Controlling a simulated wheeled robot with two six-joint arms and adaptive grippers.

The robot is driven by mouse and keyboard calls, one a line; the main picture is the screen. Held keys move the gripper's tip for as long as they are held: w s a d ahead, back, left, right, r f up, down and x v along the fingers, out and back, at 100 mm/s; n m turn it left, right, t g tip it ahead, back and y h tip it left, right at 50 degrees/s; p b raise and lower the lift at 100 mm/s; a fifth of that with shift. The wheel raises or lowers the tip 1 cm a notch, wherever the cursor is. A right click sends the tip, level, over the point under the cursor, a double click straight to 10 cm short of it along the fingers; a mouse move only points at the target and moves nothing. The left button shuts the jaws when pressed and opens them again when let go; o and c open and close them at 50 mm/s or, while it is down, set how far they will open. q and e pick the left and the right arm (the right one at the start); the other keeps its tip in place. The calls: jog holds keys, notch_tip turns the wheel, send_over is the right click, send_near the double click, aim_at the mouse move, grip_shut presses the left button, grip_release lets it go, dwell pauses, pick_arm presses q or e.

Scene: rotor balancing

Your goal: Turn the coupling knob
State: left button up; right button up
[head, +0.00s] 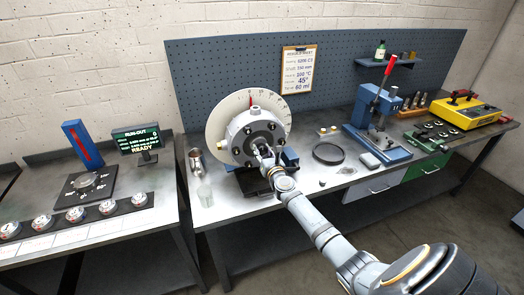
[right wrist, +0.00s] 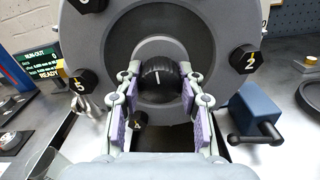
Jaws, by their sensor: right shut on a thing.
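The coupling knob (right wrist: 157,82) is black and ribbed with a white line near upright. It sits at the middle of the grey rotor (right wrist: 205,28), whose face carries numbered black bolts. My right gripper (right wrist: 159,92) has one purple-padded finger on each side of the knob and is shut on it. In the head view, the right gripper (head: 268,158) reaches the front of the rotor (head: 240,132) and hides most of the knob. A pale graduated dial (head: 220,112) with a red mark at its top stands behind the rotor. My left gripper is out of view.
A blue block with a black handle (right wrist: 255,112) stands right of the rotor. A black ring (head: 328,153) lies on the workbench (head: 225,213). A blue press (head: 378,140) stands further right. A run-out display (head: 139,141) reads READY on the left bench.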

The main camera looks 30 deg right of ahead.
jog(key=shift+f, duration=0.1)
jog(key=o, duration=1.2)
jog(key=shift+s, duration=0.1)
jog(key=v, duration=1.2)
